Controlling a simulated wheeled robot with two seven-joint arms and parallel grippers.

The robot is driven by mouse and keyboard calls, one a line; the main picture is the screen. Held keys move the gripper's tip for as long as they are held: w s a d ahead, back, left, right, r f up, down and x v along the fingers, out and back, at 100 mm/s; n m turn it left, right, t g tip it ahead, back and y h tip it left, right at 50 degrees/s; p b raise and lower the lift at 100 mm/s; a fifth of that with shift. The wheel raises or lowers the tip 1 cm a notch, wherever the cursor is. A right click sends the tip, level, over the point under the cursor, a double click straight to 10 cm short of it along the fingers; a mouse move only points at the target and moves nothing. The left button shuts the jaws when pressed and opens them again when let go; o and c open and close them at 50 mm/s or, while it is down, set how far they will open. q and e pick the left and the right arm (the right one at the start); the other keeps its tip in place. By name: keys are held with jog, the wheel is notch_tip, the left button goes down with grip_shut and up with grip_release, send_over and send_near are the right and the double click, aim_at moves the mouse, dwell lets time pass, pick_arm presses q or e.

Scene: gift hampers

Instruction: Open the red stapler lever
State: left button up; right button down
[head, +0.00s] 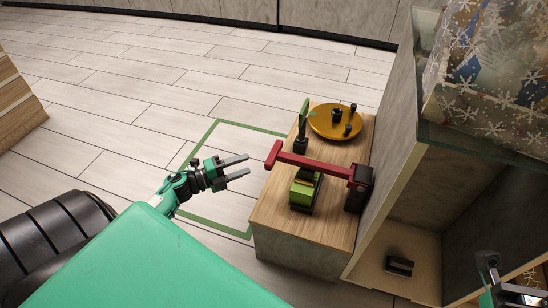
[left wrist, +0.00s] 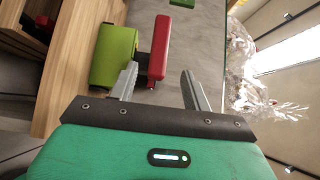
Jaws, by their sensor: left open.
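The red stapler lever (head: 312,163) is a long bar with a thick end at the left. My left gripper (head: 248,164) is open and empty, left of the lever's free end with a small gap. In the left wrist view the red lever (left wrist: 160,48) stands ahead, in line with the space between my open fingers (left wrist: 158,86), nearer the left finger. Part of my right arm (head: 490,268) shows at the lower right; its fingers are unclear.
A yellow plate (head: 322,122) with small dark items lies at the cabinet's back. A green upright piece (head: 303,112) on a dark foot stands beside it. A grey shelf unit (head: 392,130) borders the right, with snowflake-patterned wrap (head: 490,70) on top.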

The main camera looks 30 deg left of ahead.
aim_at(274, 155)
pick_arm(q)
jog(key=b+x, duration=0.2)
jog(key=x, duration=0.9)
jog(key=shift+w, duration=0.2)
grip_shut()
